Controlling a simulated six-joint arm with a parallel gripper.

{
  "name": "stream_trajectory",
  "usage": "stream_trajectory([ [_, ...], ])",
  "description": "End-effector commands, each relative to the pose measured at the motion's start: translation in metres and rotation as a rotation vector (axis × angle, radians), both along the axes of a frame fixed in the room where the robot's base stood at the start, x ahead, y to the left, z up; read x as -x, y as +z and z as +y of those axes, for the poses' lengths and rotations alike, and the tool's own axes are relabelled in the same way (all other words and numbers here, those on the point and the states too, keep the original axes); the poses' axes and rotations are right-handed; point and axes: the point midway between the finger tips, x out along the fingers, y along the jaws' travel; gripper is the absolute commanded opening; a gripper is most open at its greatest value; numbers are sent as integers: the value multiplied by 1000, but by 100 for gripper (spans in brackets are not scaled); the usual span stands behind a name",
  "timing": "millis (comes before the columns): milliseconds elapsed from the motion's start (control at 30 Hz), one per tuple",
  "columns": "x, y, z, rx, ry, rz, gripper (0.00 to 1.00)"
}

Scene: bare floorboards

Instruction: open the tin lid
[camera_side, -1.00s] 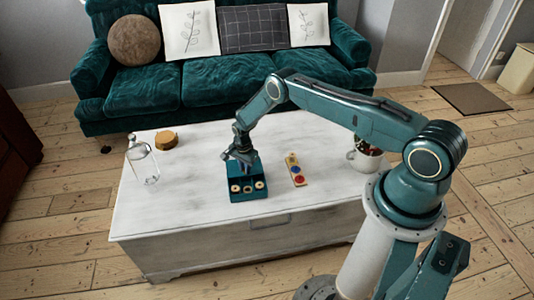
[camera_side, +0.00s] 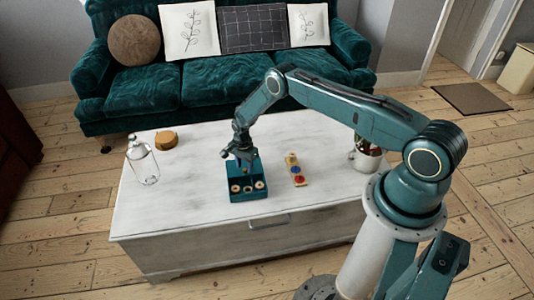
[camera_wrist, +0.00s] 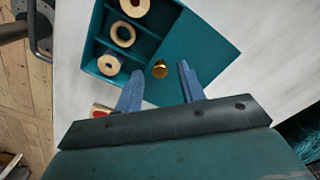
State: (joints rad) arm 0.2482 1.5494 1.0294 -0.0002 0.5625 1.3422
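The tin is a teal box (camera_side: 249,196) on the white chest top, with an open row of compartments holding small round wooden pieces. In the wrist view, its compartments (camera_wrist: 93,47) are at the left and a flat teal lid panel (camera_wrist: 208,45) lies to their right, its edge slanted to the compartments. A small brass knob (camera_wrist: 160,69) stands between my gripper's (camera_wrist: 160,67) fingertips. The two blue fingers are apart, with visible gaps on both sides of the knob. In the side view, my gripper (camera_side: 243,164) is over the back part of the tin.
A wooden strip with coloured discs (camera_side: 295,170) lies right of the tin. A glass bottle (camera_side: 144,162) and a round wooden block (camera_side: 166,140) stand at the left. A white pot (camera_side: 366,160) is at the right, behind my arm.

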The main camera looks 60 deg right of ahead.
Motion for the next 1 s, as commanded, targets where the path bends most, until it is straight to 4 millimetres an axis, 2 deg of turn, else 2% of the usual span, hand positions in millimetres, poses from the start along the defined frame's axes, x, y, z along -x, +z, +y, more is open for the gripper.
stream_trajectory([
  [700,0,94,0,0,1,-2,39],
  [1000,0,121,0,0,1,-1,39],
])
